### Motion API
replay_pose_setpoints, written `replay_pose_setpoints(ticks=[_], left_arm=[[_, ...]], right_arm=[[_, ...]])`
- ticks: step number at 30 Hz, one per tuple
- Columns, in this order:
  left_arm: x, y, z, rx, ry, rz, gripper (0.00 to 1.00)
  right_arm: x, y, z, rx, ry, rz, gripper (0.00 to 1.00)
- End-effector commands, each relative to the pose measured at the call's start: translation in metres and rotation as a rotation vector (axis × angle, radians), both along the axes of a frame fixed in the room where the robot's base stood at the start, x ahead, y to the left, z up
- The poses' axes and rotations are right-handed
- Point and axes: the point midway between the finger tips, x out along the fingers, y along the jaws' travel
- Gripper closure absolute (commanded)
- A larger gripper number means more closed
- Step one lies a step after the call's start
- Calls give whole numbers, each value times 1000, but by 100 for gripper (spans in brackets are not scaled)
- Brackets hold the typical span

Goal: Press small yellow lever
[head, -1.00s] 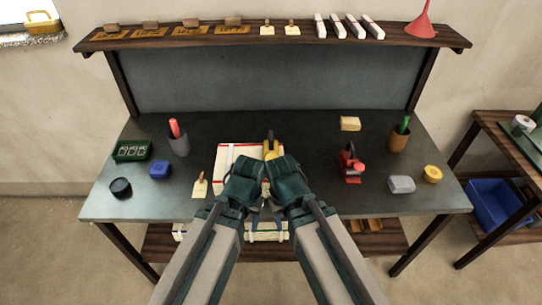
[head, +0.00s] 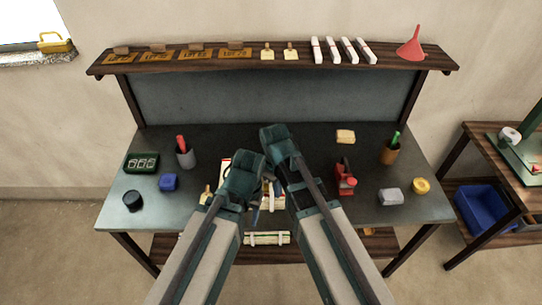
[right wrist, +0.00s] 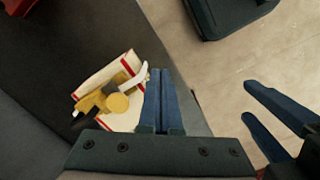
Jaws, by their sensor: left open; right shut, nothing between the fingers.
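A small yellow piece (right wrist: 112,99) with a round yellow disc and a pale curved arm lies on a cream pad with red edges (right wrist: 120,67) in the right wrist view. I cannot tell which part is the lever. In the head view my arms hide most of the pad (head: 226,166) and the yellow piece. My right gripper (right wrist: 160,73) is shut and empty, its fingertips beside the pad, to the right of the yellow piece. My left gripper (right wrist: 246,101) is open and empty, farther right in that view. In the head view it is the lower one (head: 255,213).
On the grey bench (head: 330,215) stand a red device (head: 345,180), a grey block (head: 391,197), a yellow round item (head: 421,186), two pen cups, a blue block (head: 169,182), a black round pot (head: 132,201) and a green tray (head: 141,162). A shelf (head: 440,62) runs behind.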

Motion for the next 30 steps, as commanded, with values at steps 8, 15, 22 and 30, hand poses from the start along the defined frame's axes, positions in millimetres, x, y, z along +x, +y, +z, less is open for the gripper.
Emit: replay_pose_setpoints(ticks=[8,15,22,30], left_arm=[[0,0,81,-1,1,3,46],[0,0,116,-1,1,4,46],[0,0,126,-1,1,4,46],[0,0,125,-1,1,4,46]], right_arm=[[58,11,81,34,6,342,100],[87,16,116,52,5,554,100],[97,17,125,57,3,634,100],[97,17,124,58,3,639,100]])
